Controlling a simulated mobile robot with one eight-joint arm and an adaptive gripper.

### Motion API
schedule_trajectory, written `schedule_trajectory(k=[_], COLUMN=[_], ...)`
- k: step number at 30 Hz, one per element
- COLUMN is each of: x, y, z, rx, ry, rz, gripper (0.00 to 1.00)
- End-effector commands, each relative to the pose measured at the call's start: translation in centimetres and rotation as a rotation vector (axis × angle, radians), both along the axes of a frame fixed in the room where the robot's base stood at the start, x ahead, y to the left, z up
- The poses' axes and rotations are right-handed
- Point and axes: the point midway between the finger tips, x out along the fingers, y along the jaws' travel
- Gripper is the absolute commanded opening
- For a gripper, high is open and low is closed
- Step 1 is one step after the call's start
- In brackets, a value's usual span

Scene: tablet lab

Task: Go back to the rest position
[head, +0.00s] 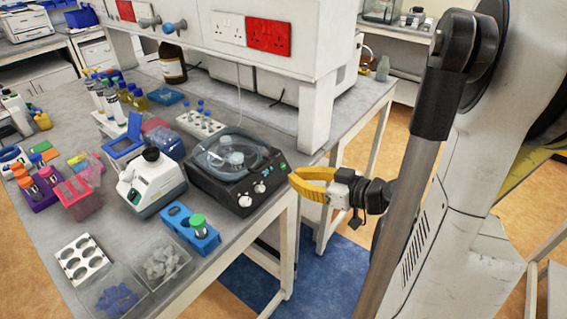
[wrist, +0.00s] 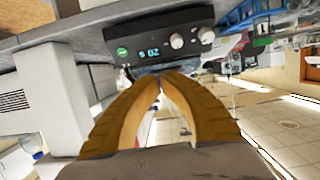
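My gripper (head: 294,181) has yellow fingers and hangs in the air just off the bench's right edge, to the right of the black centrifuge-like device (head: 242,190). In the wrist view my gripper (wrist: 161,78) has its fingertips together with nothing between them. The wrist picture looks upside down; the device's front panel (wrist: 160,48), with a lit display and knobs, lies beyond the fingertips.
The grey bench (head: 225,262) carries a white instrument (head: 150,182), a blue rack (head: 190,230) with a green-capped tube, clear bins and tube racks. A white shelf unit (head: 315,110) stands behind. Open floor with a blue mat (head: 325,270) lies below my gripper.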

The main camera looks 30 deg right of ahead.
Motion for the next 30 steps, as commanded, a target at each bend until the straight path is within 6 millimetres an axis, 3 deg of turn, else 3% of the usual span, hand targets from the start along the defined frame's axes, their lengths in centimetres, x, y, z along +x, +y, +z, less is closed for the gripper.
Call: schedule_trajectory(k=[6,14,17,21,24,30], x=[-1.3,-1.1,-0.6,-0.8,-1.9,-5.0], y=[-0.5,0.5,2.8,7.3,10.0,13.3], z=[-0.9,-1.1,-1.7,-2.7,-2.7,-1.0], rx=[-0.001,0.014,0.043,0.063,0.040,-0.051], ry=[0.000,0.046,0.164,0.408,0.554,0.692], rz=[0.001,0.012,0.024,0.006,-0.046,-0.194], gripper=[0.00,0.00,0.00,0.00,0.00,0.00])
